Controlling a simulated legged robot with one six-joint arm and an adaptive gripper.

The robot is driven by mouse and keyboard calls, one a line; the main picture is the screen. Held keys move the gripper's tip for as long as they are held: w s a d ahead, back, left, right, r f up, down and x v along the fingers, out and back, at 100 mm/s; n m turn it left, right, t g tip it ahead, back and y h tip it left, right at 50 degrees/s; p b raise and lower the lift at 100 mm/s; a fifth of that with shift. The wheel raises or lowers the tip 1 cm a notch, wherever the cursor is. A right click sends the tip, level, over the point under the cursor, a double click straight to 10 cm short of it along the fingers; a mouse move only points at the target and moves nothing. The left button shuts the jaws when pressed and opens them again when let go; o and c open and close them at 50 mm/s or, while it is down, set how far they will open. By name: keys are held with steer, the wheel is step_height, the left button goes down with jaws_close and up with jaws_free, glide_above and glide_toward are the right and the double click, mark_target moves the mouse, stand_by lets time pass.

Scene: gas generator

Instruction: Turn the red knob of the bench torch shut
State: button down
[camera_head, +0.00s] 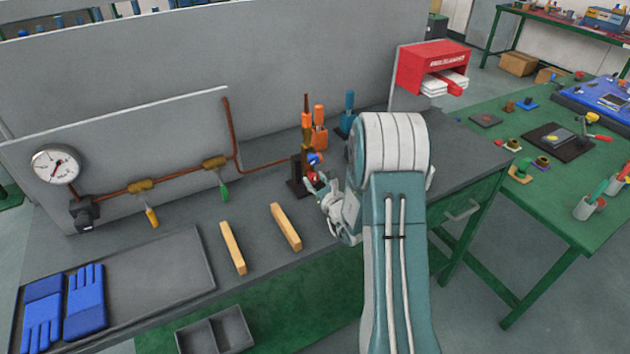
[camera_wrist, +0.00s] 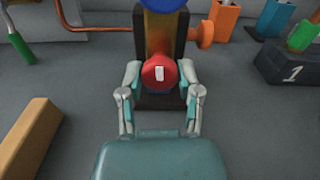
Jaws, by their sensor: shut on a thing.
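The bench torch (camera_head: 306,150) stands upright on a dark base at the back of the grey bench, at the end of a copper pipe. Its red knob (camera_wrist: 160,72) is in the middle of the wrist view and has a white mark on its face. A blue knob (camera_wrist: 166,4) sits above it, cut off by the top edge; it also shows in the head view (camera_head: 315,158). My gripper (camera_wrist: 160,80) is shut on the red knob, one finger on each side. In the head view my gripper (camera_head: 322,190) is at the torch, and my arm hides part of the bench.
A pressure gauge (camera_head: 55,165) and the pipe with a yellow-handled valve (camera_head: 152,217) and a green-handled valve (camera_head: 223,192) are at left. Two wooden bars (camera_head: 286,227) lie in front of the torch. Orange (camera_head: 319,132) and blue-green (camera_head: 347,122) holders stand behind it.

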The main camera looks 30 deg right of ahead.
steer(key=shift+s+f+m, duration=0.1)
steer(key=shift+f+m, duration=0.15)
steer(key=shift+m, duration=0.35)
steer(key=shift+c, duration=1.7)
jaws_free()
steer(key=shift+o, duration=0.2)
steer(key=shift+r, duration=0.1)
steer(key=s, duration=1.1)
steer(key=shift+s+d, duration=0.2)
steer(key=shift+s, duration=0.2)
